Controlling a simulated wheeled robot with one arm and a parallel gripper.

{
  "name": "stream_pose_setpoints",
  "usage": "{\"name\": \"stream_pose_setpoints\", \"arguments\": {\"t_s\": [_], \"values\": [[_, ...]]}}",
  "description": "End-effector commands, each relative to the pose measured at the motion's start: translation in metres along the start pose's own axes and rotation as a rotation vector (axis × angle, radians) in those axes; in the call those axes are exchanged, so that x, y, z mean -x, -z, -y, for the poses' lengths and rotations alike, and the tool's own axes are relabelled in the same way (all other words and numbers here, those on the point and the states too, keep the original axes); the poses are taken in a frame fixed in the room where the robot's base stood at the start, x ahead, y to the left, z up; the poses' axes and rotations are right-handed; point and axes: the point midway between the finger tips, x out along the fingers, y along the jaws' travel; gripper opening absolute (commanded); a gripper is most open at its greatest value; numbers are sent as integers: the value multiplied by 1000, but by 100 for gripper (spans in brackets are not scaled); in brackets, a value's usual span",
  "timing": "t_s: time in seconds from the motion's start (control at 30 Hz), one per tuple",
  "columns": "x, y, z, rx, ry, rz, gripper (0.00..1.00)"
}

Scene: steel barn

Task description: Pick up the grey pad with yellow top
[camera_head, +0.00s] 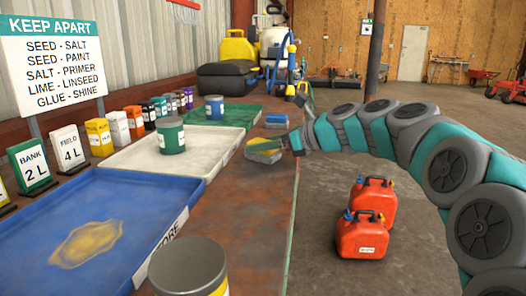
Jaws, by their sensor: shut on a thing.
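The grey pad with a yellow top (262,156) is at the right edge of the long rusty bench (232,215). Its upper face shows yellow and its side grey. My gripper (281,146) reaches it from the right and is shut on it. The fingers are small in this view and partly hidden at the pad. The pad is at or just above the bench top; I cannot tell if it touches.
A blue-grey block (277,119) lies just behind the pad. Blue (95,190), white (135,157) and green (232,116) trays line the bench on the left. A grey tin (188,267) stands in front. Red fuel cans (363,238) stand on the floor at right.

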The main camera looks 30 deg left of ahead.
Motion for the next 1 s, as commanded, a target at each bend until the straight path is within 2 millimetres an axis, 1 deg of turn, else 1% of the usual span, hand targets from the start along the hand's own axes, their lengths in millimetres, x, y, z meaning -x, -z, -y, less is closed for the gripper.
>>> {"name": "stream_pose_setpoints", "arguments": {"t_s": [0.03,0.3,0.33,0.37,0.67,1.0], "values": [[0,0,0,0,0,0,38],[0,0,0,0,0,0,8],[0,0,0,0,0,0,7],[0,0,0,0,0,0,1],[2,-4,0,1,1,0,0],[11,-30,2,0,4,1,0]]}}
